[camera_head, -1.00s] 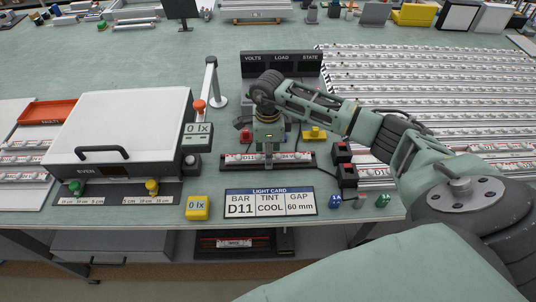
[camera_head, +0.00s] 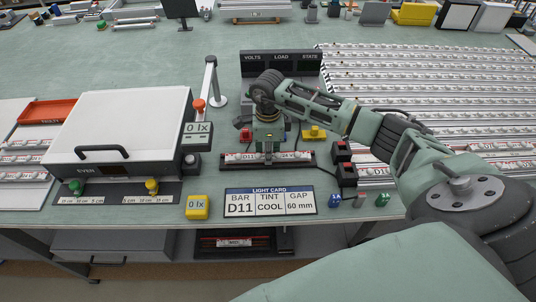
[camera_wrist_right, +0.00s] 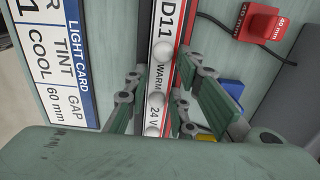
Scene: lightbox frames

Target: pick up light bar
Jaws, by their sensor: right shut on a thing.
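The light bar (camera_head: 243,157) is a slim white and red strip marked D11 and 24 V. It lies in a dark holder (camera_head: 225,167) on the bench in the head view. In the right wrist view, the bar (camera_wrist_right: 162,72) also reads WARM and has pale round domes. My right gripper (camera_head: 267,156) points down over the bar's middle and is shut on it, with a green-padded finger on each side in the wrist view (camera_wrist_right: 158,98). I cannot tell whether the bar is clear of the holder. My left gripper is not in view.
The light card (camera_head: 269,201) in front reads BAR D11, TINT COOL, GAP 60 mm. A white box marked EVEN (camera_head: 120,130) stands left. A dark VOLTS, LOAD, STATE display (camera_head: 281,66) stands behind.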

